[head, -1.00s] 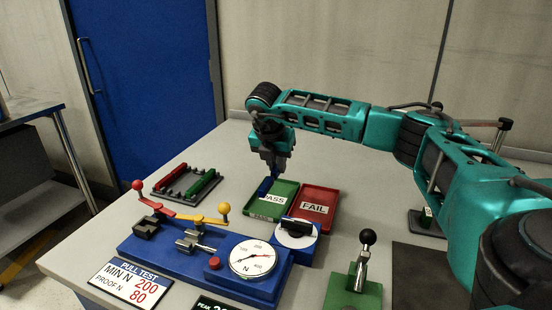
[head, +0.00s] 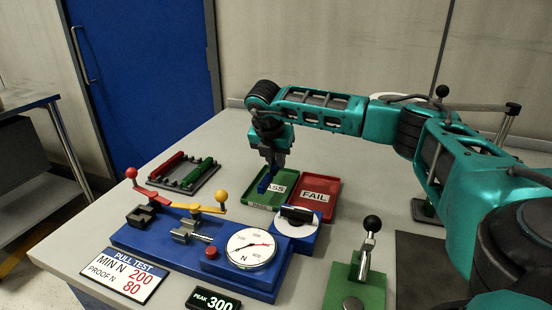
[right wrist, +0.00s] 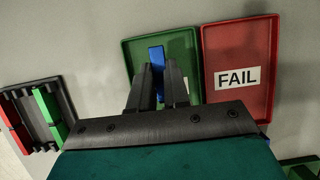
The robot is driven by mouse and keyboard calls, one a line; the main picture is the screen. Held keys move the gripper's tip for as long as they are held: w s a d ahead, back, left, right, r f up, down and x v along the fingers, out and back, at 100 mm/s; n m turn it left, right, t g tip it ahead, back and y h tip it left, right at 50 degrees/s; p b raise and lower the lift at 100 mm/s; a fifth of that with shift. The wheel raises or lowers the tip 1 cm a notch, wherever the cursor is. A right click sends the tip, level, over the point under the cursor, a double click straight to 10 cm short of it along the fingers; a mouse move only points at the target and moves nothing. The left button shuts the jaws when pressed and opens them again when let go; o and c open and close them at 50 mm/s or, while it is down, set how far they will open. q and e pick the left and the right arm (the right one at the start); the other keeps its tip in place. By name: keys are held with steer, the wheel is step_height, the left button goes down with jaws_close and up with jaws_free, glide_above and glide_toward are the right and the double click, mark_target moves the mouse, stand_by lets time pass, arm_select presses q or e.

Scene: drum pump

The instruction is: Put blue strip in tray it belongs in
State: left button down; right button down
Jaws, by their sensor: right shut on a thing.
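The blue strip (head: 265,183) is held upright in my right gripper (head: 272,164), at the left part of the green PASS tray (head: 259,204). It covers part of the PASS label. In the right wrist view the strip (right wrist: 157,56) shows between the gripper's fingers (right wrist: 157,82), in front of the green tray (right wrist: 134,50). I cannot tell whether the strip touches the tray floor. The red FAIL tray (head: 318,182) stands directly right of the green one and looks empty. My left gripper is not in view.
A dark rack (head: 182,185) with a red and a green strip lies left of the trays. A blue pull tester (head: 180,246) with levers and a dial stands in front. A display (head: 213,300) reads PEAK 300; a sign (head: 122,275) reads MIN N 200. A green-based lever (head: 362,275) stands right.

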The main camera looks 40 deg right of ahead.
mark_target(275, 165)
steer(key=shift+w+f, duration=0.1)
steer(key=shift+f, duration=0.05)
stand_by(0.6)
steer(key=shift+f+b, duration=0.4)
steer(key=shift+f, duration=0.05)
steer(key=shift+f+b, duration=0.7)
steer(key=shift+f, duration=0.35)
stand_by(1.4)
steer(key=c, duration=0.7)
jaws_free()
stand_by(0.3)
steer(key=shift+r+p, duration=2.95)
steer(key=shift+r, duration=1.1)
